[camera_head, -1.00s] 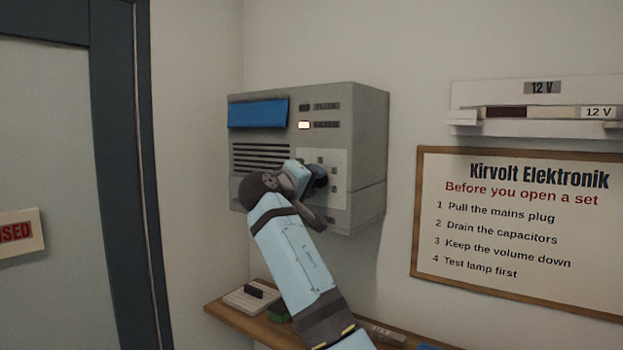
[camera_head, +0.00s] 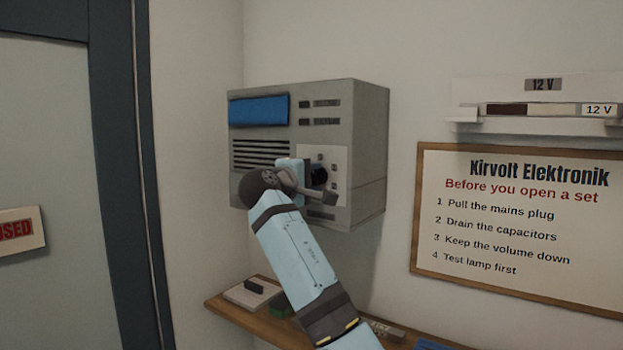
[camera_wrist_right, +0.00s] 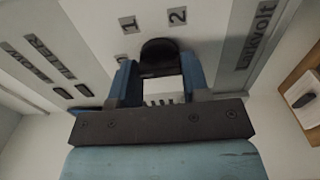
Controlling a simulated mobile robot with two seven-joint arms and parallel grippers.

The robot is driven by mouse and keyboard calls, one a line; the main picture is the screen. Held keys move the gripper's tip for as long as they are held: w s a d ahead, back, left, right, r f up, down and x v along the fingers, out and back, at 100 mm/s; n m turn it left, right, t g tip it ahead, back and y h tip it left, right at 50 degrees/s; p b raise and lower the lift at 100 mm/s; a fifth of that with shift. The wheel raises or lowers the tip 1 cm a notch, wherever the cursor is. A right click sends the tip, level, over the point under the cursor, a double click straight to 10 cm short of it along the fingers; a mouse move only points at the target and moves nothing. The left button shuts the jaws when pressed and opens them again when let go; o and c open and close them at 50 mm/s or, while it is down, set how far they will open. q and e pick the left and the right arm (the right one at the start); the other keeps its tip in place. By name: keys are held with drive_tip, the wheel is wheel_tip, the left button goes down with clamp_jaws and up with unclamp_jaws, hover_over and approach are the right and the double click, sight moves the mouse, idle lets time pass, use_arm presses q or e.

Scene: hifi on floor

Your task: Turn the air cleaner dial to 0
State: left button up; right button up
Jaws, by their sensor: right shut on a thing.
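The air cleaner (camera_head: 365,140) is a grey wall-mounted box with a blue panel, a slotted grille and a pale dial plate (camera_head: 338,160). Its black dial (camera_head: 319,174) is partly hidden by my right gripper (camera_head: 314,178) in the head view. In the right wrist view, the dial (camera_wrist_right: 159,50) is between the two blue fingers of the gripper (camera_wrist_right: 160,80), which is shut on it. The marks 1 (camera_wrist_right: 128,25) and 2 (camera_wrist_right: 177,16) show beside it. I cannot tell which mark the dial points to. Both small indicator windows look dark. My left gripper is not in view.
A wooden shelf (camera_head: 228,308) with small items runs below the air cleaner. A notice board (camera_head: 520,215) and a white 12 V wall rail (camera_head: 545,125) are to the right. A dark door frame (camera_head: 115,170) is at the left.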

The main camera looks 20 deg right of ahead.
idle(0.3)
drive_tip(key=o, duration=0.9)
drive_tip(key=shift+o, duration=0.2)
drive_tip(key=shift+s+a, duration=0.1)
drive_tip(key=shift+a, duration=0.1)
drive_tip(key=b+v, duration=0.4)
drive_tip(key=v, duration=0.9)
drive_tip(key=shift+s+a+b, duration=0.15)
drive_tip(key=shift+b, duration=0.15)
